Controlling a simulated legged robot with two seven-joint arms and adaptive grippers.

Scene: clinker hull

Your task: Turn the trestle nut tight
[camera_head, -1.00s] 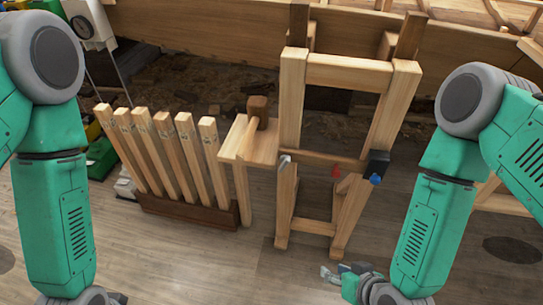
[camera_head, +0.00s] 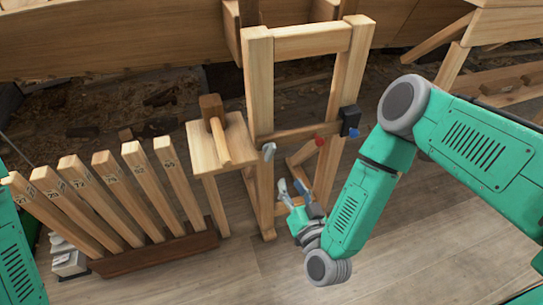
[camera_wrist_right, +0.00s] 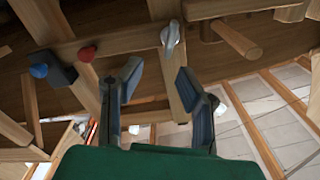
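The wooden trestle (camera_head: 262,90) stands upright in the middle of the head view. A small silver nut (camera_head: 268,151) sits on its left post. The same silver piece, apparently winged, shows at the top of the right wrist view (camera_wrist_right: 171,38), beyond the fingertips and apart from them. My right gripper (camera_head: 291,188) is low in front of the trestle, below the nut. In the right wrist view its two dark fingers (camera_wrist_right: 158,78) are spread with nothing between them. My left gripper is out of view; only my left arm shows at the left edge.
A black block with a blue knob (camera_head: 354,133) is on the right post, and a red knob (camera_head: 320,140) is near it. A mallet (camera_head: 215,125) rests on a small stand (camera_head: 198,150) at left. Numbered wooden staves (camera_head: 130,185) stand in a rack. The plank floor front right is clear.

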